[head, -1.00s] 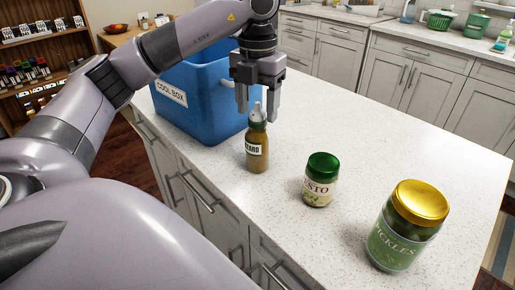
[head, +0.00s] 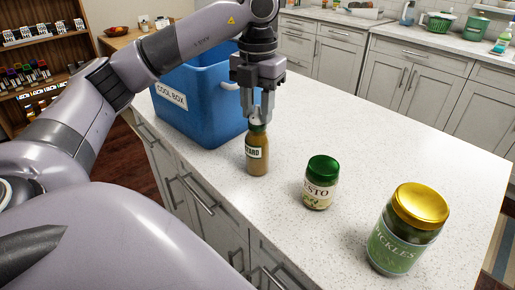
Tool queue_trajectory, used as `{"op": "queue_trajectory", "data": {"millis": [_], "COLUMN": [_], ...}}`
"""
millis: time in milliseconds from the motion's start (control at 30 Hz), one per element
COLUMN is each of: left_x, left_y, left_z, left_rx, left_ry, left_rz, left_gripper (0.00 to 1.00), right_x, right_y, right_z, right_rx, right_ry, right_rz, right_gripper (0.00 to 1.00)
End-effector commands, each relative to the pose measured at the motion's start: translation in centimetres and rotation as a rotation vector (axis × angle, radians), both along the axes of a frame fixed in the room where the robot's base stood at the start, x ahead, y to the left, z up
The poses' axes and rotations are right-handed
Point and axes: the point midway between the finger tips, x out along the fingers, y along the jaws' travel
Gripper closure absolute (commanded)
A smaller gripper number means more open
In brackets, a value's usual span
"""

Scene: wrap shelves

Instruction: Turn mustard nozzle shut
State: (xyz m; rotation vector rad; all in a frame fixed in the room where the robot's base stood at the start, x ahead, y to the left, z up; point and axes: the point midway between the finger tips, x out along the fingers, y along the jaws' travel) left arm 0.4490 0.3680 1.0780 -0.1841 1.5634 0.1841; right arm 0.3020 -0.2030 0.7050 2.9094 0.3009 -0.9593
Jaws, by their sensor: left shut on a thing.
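The mustard bottle (head: 257,156) stands upright on the white speckled counter (head: 330,135). It is brown with a white label and a green collar. My left gripper (head: 257,115) is above it, pointing down, with its fingers shut on the pale mustard nozzle (head: 256,116) at the bottle's top. The fingers hide most of the nozzle, so I cannot tell how far it is turned. My right gripper is not in view.
A blue cool box (head: 205,105) stands just behind and left of the bottle. A pesto jar (head: 320,183) with a green lid and a pickles jar (head: 407,230) with a gold lid stand to the right. The counter's far right is clear.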

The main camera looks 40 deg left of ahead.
Motion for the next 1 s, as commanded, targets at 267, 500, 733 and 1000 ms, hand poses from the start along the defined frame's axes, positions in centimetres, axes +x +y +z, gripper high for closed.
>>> {"op": "queue_trajectory", "data": {"millis": [267,500,733,1000], "left_x": [-0.01,0.0,-0.01,0.0], "left_y": [-0.01,-0.01,-0.02,-0.01], "left_z": [0.07,0.05,0.11,0.02], "left_rx": [0.0,-0.001,0.0,0.0], "left_ry": [0.0,-0.001,0.0,-0.001], "left_rz": [-0.158,-0.165,-0.288,-0.304], "left_gripper": [0.74,0.74,0.74,0.52], "right_x": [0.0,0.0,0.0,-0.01], "right_y": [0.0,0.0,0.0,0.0], "right_z": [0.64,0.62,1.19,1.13], "right_rx": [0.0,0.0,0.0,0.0], "right_ry": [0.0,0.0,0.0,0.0], "right_rz": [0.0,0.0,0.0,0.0], "right_gripper": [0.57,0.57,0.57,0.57]}}
